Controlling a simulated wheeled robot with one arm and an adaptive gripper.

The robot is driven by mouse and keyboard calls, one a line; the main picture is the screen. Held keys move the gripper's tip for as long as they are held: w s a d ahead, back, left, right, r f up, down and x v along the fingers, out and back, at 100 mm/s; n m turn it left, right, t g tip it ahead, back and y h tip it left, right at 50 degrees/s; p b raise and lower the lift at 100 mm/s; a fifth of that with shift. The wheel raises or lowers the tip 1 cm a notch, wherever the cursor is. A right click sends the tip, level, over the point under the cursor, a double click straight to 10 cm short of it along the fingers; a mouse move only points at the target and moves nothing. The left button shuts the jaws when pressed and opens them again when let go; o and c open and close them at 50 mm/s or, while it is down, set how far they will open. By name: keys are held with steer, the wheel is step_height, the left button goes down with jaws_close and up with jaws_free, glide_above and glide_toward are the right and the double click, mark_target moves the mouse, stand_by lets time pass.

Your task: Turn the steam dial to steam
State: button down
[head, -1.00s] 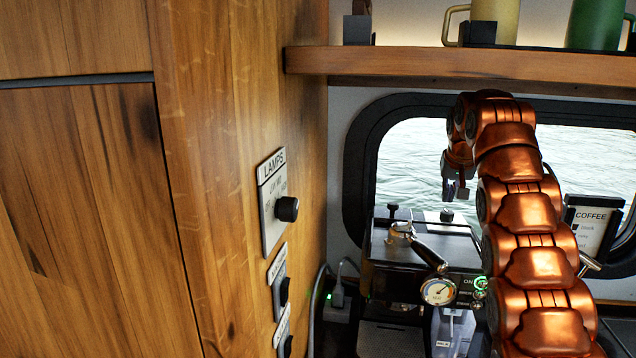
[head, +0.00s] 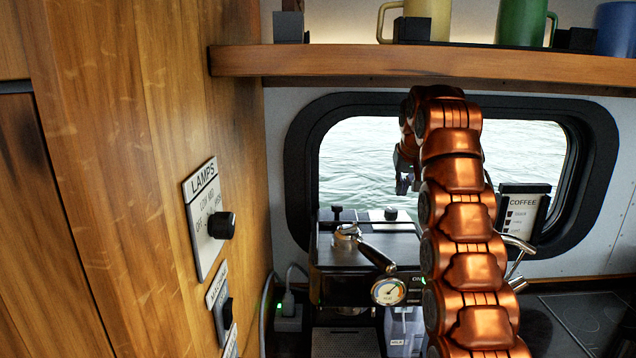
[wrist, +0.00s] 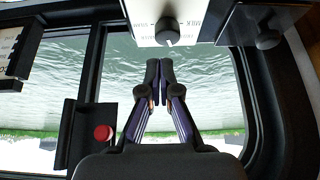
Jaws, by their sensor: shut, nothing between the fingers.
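My gripper (head: 405,186) is above the coffee machine (head: 330,255), in front of the window, empty, with its fingertips together. In the wrist view the shut fingertips (wrist: 160,64) point at a pale plate (wrist: 195,22) with a round dark dial (wrist: 168,30). The dial lies just past the tips, with a small gap in the picture. In the head view a dark knob on the machine top (head: 391,213) looks like this dial.
A second dark knob (wrist: 268,40) is beside the plate. A portafilter (head: 375,258) lies on the machine, above a gauge (head: 388,291). A COFFEE sign (head: 522,215) stands right. A shelf with mugs (head: 428,15) is above. A red button (wrist: 103,132) shows in the wrist view.

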mark_target(390, 212)
steer(key=shift+d, duration=0.1)
steer(key=shift+d+f, duration=0.1)
steer(key=shift+f, duration=0.25)
steer(key=shift+s+f, duration=0.1)
steer(key=shift+f, duration=1.55)
steer(key=shift+f+b, duration=1.1)
steer(key=shift+f, duration=0.45)
steer(key=shift+w, duration=0.2)
steer(key=shift+s+a, duration=0.1)
steer(key=shift+a, duration=1.35)
